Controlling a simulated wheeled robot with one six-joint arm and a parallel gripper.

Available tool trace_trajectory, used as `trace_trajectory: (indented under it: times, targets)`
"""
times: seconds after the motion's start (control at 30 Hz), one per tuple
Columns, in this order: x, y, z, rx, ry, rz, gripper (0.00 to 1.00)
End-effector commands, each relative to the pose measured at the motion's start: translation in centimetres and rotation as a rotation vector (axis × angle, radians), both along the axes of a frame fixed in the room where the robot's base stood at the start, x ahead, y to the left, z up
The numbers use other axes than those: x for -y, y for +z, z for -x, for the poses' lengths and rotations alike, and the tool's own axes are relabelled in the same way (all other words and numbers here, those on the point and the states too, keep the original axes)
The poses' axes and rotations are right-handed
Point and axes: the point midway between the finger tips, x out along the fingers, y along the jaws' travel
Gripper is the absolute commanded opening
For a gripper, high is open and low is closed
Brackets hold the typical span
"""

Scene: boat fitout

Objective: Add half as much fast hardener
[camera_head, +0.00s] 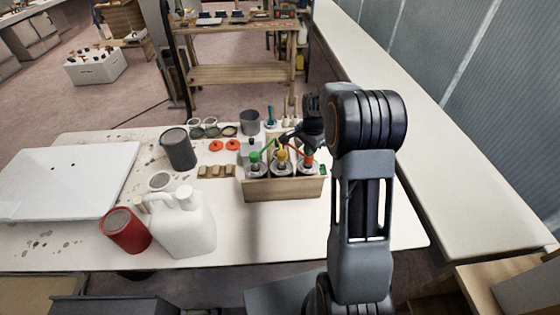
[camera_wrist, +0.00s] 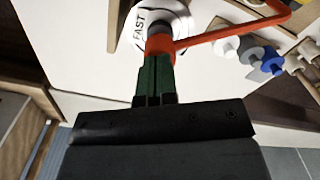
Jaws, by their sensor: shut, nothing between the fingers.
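A wooden crate (camera_head: 284,190) on the table holds three pump bottles, with green (camera_head: 254,157), yellow (camera_head: 281,157) and orange-red (camera_head: 307,154) pumps. In the wrist view, the orange-red pump (camera_wrist: 160,44) rises from a white bottle marked FAST (camera_wrist: 140,27), its spout reaching up and right. My gripper (camera_wrist: 157,72) is shut and empty, its fingertips right at the orange-red pump head; I cannot tell whether they touch it. In the head view, my arm partly covers the gripper above the crate's right part.
Left of the crate stand a white jug (camera_head: 184,225), a red can (camera_head: 125,230) and a dark grey can (camera_head: 178,150). Orange lids (camera_head: 216,145), small wooden blocks (camera_head: 215,171) and a grey cup (camera_head: 249,122) sit nearby. A white panel (camera_head: 65,180) covers the table's left.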

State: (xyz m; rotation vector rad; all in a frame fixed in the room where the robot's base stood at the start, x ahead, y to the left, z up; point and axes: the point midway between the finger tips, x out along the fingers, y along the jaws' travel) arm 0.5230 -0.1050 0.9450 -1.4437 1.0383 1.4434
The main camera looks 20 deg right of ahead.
Motion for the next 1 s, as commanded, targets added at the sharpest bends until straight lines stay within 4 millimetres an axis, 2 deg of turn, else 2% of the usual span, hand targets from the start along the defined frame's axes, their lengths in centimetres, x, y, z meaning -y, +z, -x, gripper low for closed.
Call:
trace_trajectory:
  times: [0.53,1.0]
  targets:
    - [0.0,3.6,0.0,-0.001,0.000,-0.001,0.00]
    - [0.0,4.0,0.0,0.000,0.000,0.000,0.00]
